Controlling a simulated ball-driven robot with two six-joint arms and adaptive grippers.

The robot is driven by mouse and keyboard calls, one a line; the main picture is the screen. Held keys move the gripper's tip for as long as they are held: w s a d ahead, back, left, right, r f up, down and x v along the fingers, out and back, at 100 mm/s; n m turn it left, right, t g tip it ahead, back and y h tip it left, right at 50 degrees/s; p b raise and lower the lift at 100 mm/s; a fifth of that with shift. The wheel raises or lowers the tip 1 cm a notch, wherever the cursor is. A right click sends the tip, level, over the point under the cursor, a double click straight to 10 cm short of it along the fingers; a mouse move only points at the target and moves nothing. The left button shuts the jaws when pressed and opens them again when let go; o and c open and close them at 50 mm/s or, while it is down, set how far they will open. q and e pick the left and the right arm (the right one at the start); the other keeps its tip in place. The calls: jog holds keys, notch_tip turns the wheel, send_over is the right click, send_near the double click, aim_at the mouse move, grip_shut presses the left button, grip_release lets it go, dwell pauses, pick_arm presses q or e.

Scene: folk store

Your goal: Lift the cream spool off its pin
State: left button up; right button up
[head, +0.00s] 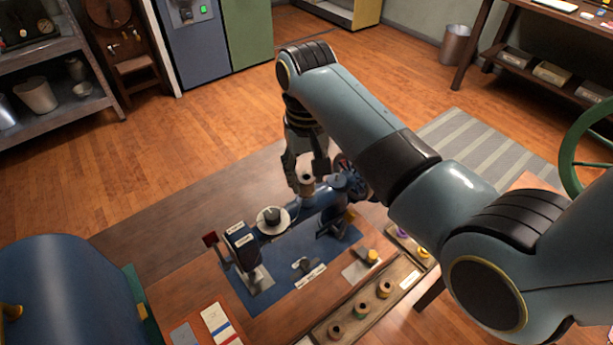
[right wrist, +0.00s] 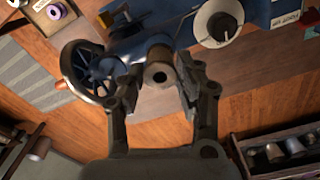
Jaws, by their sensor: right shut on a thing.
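My right gripper (head: 306,172) reaches down over the top of the blue sewing machine (head: 325,199). Its fingers (right wrist: 155,92) stand on both sides of a spool (right wrist: 159,72) in the right wrist view and are shut on it. The spool, with a pale tan end and a dark centre hole, also shows below the fingertips in the head view (head: 306,186). It is upright over the machine's top. Its pin is hidden, so I cannot tell whether the spool is seated or raised. My left gripper is not in view.
The machine's handwheel (right wrist: 85,73) is close beside one finger. A white dial (head: 272,219) is on the machine's other side. A wooden tray (head: 352,318) with several spools lies at the table's front right. Open floor lies behind the table.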

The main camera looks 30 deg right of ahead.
jog(key=shift+r, duration=2.25)
